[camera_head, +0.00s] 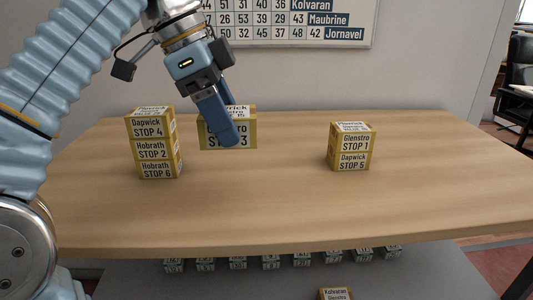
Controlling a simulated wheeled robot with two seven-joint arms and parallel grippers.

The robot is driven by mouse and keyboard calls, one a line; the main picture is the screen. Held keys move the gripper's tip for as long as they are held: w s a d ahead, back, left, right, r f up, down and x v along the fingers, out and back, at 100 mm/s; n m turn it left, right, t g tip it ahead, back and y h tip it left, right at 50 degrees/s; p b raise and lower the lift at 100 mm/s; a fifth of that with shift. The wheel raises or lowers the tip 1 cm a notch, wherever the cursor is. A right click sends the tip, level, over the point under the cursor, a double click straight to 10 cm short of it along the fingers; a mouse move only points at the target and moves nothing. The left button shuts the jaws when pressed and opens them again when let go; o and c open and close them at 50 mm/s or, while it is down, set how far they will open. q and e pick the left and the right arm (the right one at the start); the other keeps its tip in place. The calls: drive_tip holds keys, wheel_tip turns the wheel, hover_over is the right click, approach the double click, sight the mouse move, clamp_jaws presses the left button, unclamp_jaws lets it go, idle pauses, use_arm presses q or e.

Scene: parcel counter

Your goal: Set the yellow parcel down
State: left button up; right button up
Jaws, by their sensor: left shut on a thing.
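My left gripper (228,140) is shut on a yellow parcel (246,136) left of the middle of the table. The parcel's white front label reads "STOP 3", and the gripper's blue fingers hide part of it. The parcel looks larger than the others and seems held above the wooden table (270,210); its exact height is hard to tell. My right gripper is not in view.
A stack of three yellow parcels (156,150) stands to the left: STOP 4, STOP 2, STOP 6. A stack of two (351,148) stands to the right: STOP 1 on STOP 5. The table between and in front is clear. Another parcel (336,294) shows at the bottom edge.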

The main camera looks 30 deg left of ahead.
use_arm(q)
drive_tip(key=w+f, duration=0.2)
drive_tip(key=w, duration=0.1)
drive_tip(key=w+a+f, duration=0.1)
drive_tip(key=w+f, duration=0.1)
drive_tip(key=w, duration=0.2)
drive_tip(key=w+a+f, duration=0.1)
drive_tip(key=w+f, duration=0.2)
drive_tip(key=shift+w+a, duration=0.1)
drive_tip(key=shift+w, duration=0.25)
drive_tip(key=shift+w+f+b, duration=0.3)
drive_tip(key=shift+w+f, duration=0.1)
drive_tip(key=shift+f, duration=0.15)
drive_tip(key=f, duration=0.2)
drive_tip(key=w+f+b, duration=0.1)
drive_tip(key=f, duration=0.1)
drive_tip(key=shift+w+a, duration=0.2)
drive_tip(key=shift+f, duration=0.3)
drive_tip(key=shift+f, duration=0.1)
drive_tip(key=o, duration=1.2)
